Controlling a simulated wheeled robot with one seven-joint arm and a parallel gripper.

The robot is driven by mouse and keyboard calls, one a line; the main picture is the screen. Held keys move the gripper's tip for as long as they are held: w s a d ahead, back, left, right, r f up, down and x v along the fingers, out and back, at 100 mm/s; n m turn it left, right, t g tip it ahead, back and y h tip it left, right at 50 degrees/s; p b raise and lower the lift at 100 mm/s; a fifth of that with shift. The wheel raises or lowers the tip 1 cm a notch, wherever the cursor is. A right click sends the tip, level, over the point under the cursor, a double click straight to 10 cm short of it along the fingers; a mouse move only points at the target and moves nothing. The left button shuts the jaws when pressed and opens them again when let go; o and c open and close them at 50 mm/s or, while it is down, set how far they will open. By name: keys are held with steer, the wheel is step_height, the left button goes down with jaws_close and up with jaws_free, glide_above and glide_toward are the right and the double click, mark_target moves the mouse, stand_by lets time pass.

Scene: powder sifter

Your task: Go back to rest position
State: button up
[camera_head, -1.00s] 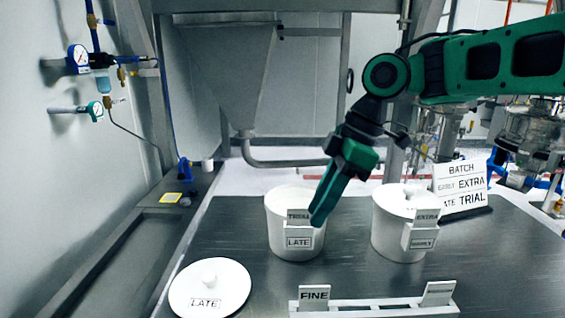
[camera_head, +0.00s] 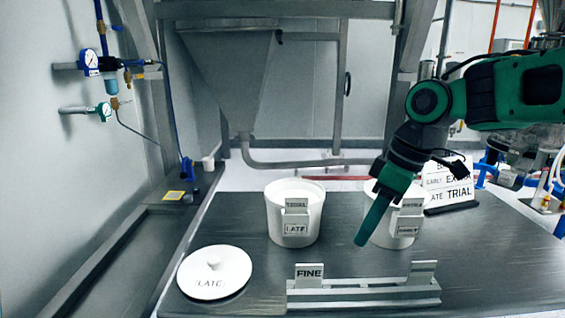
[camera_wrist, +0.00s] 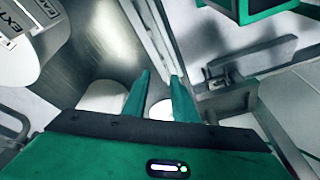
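My gripper (camera_head: 364,240) hangs from the green arm in front of the right white pot (camera_head: 398,238), partly covering it. In the wrist view its two green fingers (camera_wrist: 158,80) stand apart with nothing held between them. The left white pot (camera_head: 308,232) stands open, with a TRIAL tag (camera_head: 296,205) above its LATE label. The right pot carries a tag above its own label. The LATE lid (camera_head: 215,272) lies flat on the table at the front left, clear of my gripper.
A tag rack (camera_head: 365,296) at the table's front holds a FINE tag (camera_head: 309,275) and another tag (camera_head: 423,272). A BATCH sign (camera_head: 447,195) stands behind the right pot, partly hidden by my arm. Bare table (camera_head: 490,250) lies to the right.

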steer(key=s+d+f+m+h, duration=0.1)
steer(key=s+d+f+m, duration=0.3)
steer(key=s+d+m, duration=0.2)
steer(key=s+d+f+m+h, duration=0.1)
steer(key=s+d+f+m, duration=0.2)
steer(key=s+d+m, duration=0.3)
steer(key=s+d+f+m+g+h, duration=0.1)
steer(key=s+d+f+m, duration=0.3)
steer(key=d, duration=0.8)
steer(key=s+m, duration=0.2)
steer(key=s, duration=0.2)
steer(key=shift+f, duration=0.35)
steer(key=shift+w+f, duration=0.25)
steer(key=shift+w, duration=0.35)
